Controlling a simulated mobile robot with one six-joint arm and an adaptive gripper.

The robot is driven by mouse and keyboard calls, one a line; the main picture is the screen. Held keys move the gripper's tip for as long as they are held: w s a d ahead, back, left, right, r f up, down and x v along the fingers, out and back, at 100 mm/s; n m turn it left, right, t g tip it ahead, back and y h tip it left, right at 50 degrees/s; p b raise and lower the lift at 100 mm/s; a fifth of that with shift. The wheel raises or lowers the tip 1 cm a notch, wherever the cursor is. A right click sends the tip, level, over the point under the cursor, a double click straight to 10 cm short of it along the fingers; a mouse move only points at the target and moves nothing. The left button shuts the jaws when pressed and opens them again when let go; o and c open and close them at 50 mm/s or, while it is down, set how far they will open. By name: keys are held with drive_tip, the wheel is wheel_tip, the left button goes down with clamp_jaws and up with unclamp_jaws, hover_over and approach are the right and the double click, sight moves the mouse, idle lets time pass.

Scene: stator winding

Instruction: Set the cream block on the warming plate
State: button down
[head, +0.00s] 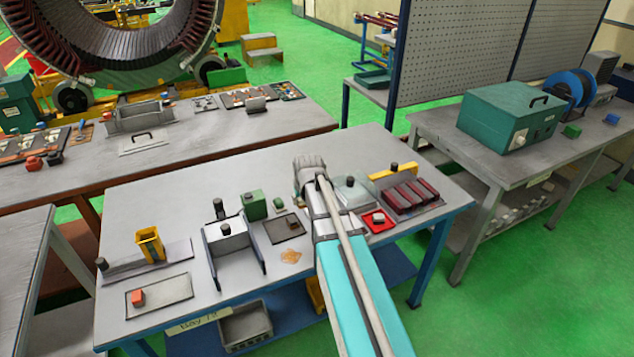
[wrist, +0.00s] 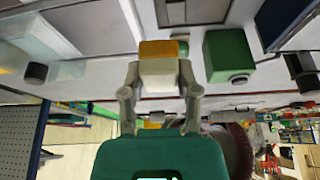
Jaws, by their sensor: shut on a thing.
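My gripper (wrist: 158,78) is shut on the cream block (wrist: 159,72), which sits between its two fingertips in the wrist view. An orange-yellow piece (wrist: 163,48) shows right behind the block; I cannot tell whether it touches it. In the head view my gripper (head: 309,165) is over the back of the work table, and its own arm hides the block.
On the table (head: 200,325) stand a grey U-shaped fixture (head: 232,250), a yellow holder (head: 150,244), a green box (head: 255,205), a red tray (head: 379,221) and a rack of dark red bars (head: 412,196). A green case (head: 510,117) stands on the right bench.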

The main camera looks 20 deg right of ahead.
drive_tip(key=shift+w, duration=0.3)
drive_tip(key=shift+a, duration=0.15)
drive_tip(key=shift+w, duration=0.1)
drive_tip(key=shift+w, duration=0.1)
drive_tip(key=shift+n, duration=0.3)
drive_tip(key=w+d+f+b, duration=0.1)
drive_tip(key=w+d, duration=0.1)
drive_tip(key=d, duration=0.1)
drive_tip(key=w+d+f+b, duration=0.1)
drive_tip(key=w+d, duration=0.1)
drive_tip(key=d, duration=0.2)
drive_tip(key=w+d+f+b, duration=0.1)
drive_tip(key=d+f+b, duration=0.1)
drive_tip(key=d, duration=0.2)
drive_tip(key=shift+w, duration=0.4)
drive_tip(key=shift+w+d, duration=0.1)
drive_tip(key=shift+d, duration=0.4)
drive_tip(key=shift+f, duration=0.1)
